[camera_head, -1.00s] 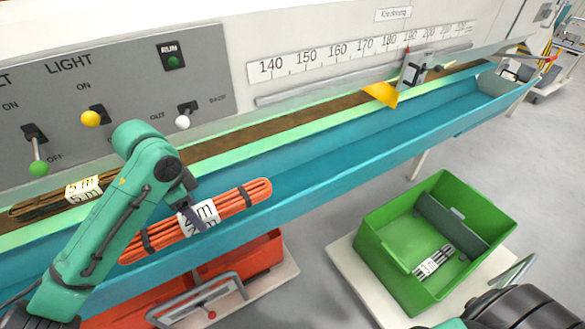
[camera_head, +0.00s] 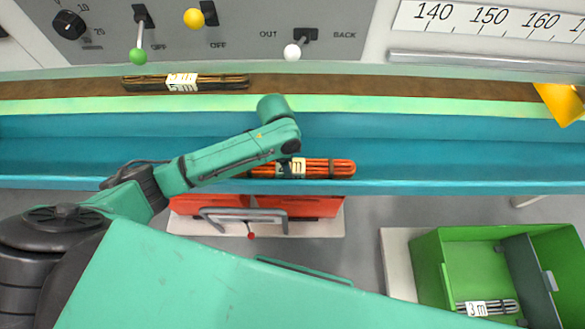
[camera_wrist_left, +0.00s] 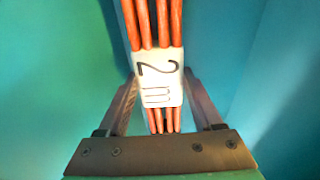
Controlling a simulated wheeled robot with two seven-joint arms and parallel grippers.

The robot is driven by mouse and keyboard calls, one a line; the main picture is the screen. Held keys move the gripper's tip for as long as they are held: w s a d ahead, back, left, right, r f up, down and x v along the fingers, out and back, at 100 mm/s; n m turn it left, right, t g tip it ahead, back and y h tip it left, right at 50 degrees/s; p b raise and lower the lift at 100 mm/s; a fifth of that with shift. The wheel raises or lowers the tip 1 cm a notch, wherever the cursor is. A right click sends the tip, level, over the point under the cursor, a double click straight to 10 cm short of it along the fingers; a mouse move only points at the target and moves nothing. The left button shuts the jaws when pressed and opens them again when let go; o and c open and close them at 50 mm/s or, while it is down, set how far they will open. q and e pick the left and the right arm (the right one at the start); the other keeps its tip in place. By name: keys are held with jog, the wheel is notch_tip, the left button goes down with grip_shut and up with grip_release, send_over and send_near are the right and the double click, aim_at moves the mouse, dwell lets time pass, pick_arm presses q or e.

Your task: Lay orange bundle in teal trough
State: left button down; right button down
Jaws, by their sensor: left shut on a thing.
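The orange bundle (camera_head: 331,168) has dark ties and a white label, which reads 2 m in the left wrist view (camera_wrist_left: 158,80). My left gripper (camera_head: 290,166) is shut on it around the label; the fingers flank it in the left wrist view (camera_wrist_left: 155,105). The teal trough (camera_head: 440,152) runs across the head view. The bundle appears lengthwise within its outline, near the front wall, with blue-teal surfaces on both sides in the wrist view. I cannot tell whether it touches the trough floor. My right gripper is not in view.
A dark bundle (camera_head: 215,82) lies on the brown strip behind the trough. A red crate (camera_head: 300,206) stands below the trough, and a green crate (camera_head: 430,262) with a 3 m bundle (camera_head: 490,307) stands at lower right. Switches and a ruler (camera_head: 500,20) are behind.

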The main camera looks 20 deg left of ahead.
pick_arm(q)
notch_tip(320, 180, down, 3)
jog(key=shift+s+b, duration=0.1)
jog(key=shift+b, duration=0.2)
jog(key=shift+f, duration=0.2)
jog(key=shift+f, duration=0.1)
jog(key=shift+c, duration=0.2)
grip_release()
jog(key=r, duration=0.4)
jog(key=a+r+p, duration=0.1)
jog(key=r, duration=0.3)
jog(key=r+p, duration=0.1)
jog(key=r, duration=0.3)
jog(key=shift+s+a+r, duration=0.1)
jog(key=shift+s+a, duration=0.05)
